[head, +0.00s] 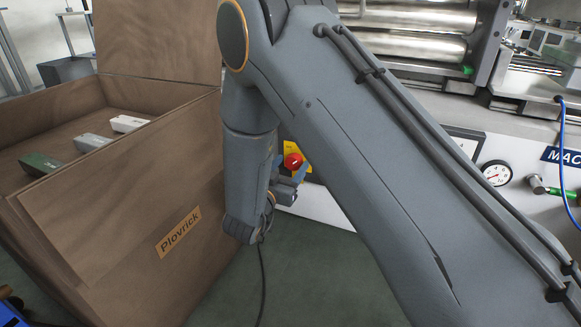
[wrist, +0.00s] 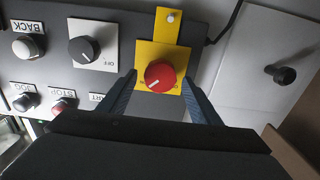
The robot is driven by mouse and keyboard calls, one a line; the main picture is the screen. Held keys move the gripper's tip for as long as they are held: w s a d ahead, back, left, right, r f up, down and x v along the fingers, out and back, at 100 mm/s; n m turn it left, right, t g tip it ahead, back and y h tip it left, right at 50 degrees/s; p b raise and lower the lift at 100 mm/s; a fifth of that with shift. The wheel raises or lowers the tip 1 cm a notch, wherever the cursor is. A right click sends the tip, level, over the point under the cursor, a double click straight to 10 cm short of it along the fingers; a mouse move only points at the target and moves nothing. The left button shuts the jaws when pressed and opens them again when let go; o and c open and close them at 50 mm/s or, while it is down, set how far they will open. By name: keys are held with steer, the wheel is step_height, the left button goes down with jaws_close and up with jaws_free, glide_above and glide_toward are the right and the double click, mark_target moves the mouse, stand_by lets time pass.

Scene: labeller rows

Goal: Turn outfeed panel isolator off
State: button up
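The isolator is a red rotary knob (wrist: 160,76) on a yellow plate (wrist: 172,52). A pale mark on the knob's face points to the lower left in the wrist view. The knob also shows in the head view (head: 293,161), partly beside my arm, on the machine's low white front. My gripper (wrist: 159,82) is open, with its two blue-grey fingers on either side of the knob in the wrist view. I cannot tell whether they touch it. In the head view my gripper (head: 287,184) is just below the knob, mostly hidden by my arm.
Left of the isolator in the wrist view are a black selector (wrist: 84,49) and several labelled push buttons (wrist: 25,47). A black knob (wrist: 282,75) sits on a grey cover at right. A big brown crate (head: 180,232) stands close to my arm's left.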

steer(key=c, duration=1)
steer(key=shift+o, duration=0.2)
steer(key=shift+n+p, duration=0.3)
steer(key=shift+p, duration=0.35)
steer(key=n+p, duration=0.1)
steer(key=p, duration=0.2)
steer(key=shift+s+r+n, duration=0.1)
steer(key=shift+r+n, duration=0.05)
steer(key=shift+n, duration=0.25)
steer(key=n+p, duration=0.3)
steer(key=p, duration=0.2)
steer(key=n+p, duration=0.1)
steer(key=n, duration=0.1)
steer(key=n+p, duration=0.4)
steer(key=n, duration=0.1)
steer(key=shift+a+f, duration=0.1)
steer(key=shift+f, duration=0.15)
steer(key=n+p, duration=0.2)
steer(key=n, duration=0.3)
steer(key=shift+f, duration=0.2)
steer(key=shift+n, duration=0.4)
